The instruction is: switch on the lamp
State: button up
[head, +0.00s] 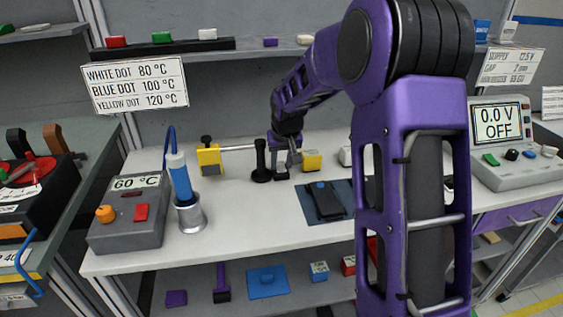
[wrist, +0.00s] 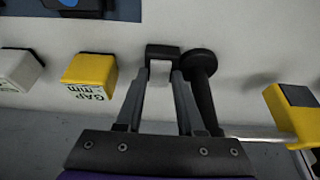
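No thing in view is plainly recognisable as a lamp, and no glow shows. My gripper (head: 287,162) is low over the bench, between a black post on a round foot (head: 262,165) and a yellow block (head: 312,160). In the wrist view, my gripper (wrist: 160,76) has its two fingers apart, with a pale patch between them. A small black block (wrist: 163,50) lies right at the fingertips; I cannot tell whether they touch it. The black post (wrist: 204,90) stands close beside the right finger. The yellow block (wrist: 88,76), lettered GAP, is off to the left.
A yellow clamp (head: 208,160) with a metal rod is left of the post. A grey 60 °C box (head: 125,220) and a blue tool in a metal cup (head: 190,215) stand farther left. A dark mat (head: 311,210) holds a black device. A meter (head: 515,172) reads 0.0 V OFF.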

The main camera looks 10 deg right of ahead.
grip_shut()
jog(key=shift+r, duration=0.1)
